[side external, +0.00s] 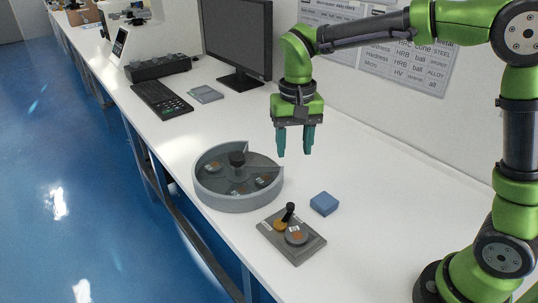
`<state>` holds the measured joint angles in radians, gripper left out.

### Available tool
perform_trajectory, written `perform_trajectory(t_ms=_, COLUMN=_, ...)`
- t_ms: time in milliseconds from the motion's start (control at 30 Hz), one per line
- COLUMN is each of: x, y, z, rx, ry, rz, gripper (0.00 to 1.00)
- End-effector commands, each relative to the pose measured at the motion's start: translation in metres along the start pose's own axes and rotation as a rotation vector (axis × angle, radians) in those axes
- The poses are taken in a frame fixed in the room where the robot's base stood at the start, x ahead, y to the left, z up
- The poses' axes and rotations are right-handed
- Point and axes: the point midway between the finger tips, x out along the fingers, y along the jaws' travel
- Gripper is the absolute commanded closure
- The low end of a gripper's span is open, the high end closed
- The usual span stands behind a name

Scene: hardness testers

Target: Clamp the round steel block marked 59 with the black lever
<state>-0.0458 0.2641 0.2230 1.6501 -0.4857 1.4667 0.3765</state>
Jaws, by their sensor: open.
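A small clamp fixture with a grey base plate (308,247) lies on the white bench near its front edge. A black lever (289,211) stands up from it, tilted slightly. A round steel block (297,235) with an orange-brown mark sits on the plate beside a brass-coloured part (281,225). The number on the block is too small to read. My gripper (295,149) points down, open and empty, above the bench and behind the fixture. Its two teal fingers are apart from everything.
A round grey tray (204,191) with several round blocks and a black central knob stands left of the fixture. A blue block (324,204) lies right of the lever. A monitor (237,38), keyboard (161,100) and notebook (206,94) are farther back. The bench right of the blue block is clear.

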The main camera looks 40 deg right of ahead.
Motion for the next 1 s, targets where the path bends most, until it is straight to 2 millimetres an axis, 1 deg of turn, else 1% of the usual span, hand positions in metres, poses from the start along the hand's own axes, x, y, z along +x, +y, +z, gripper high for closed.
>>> perform_trajectory(t_ms=167, x=0.028, y=0.001, z=0.001, rx=0.0, ry=-0.004, rz=0.002, gripper=0.52)
perform_trajectory(t_ms=500, x=0.103, y=0.001, z=0.001, rx=-0.001, ry=-0.005, rz=0.001, gripper=0.52)
perform_trajectory(t_ms=700, x=0.14, y=0.001, z=0.001, rx=-0.001, ry=-0.003, rz=-0.001, gripper=0.52)
perform_trajectory(t_ms=833, x=0.155, y=0.0, z=0.0, rx=-0.002, ry=-0.001, rz=-0.001, gripper=0.52)
perform_trajectory(t_ms=1000, x=0.163, y=0.0, z=0.0, rx=-0.001, ry=0.001, rz=-0.003, gripper=0.52)
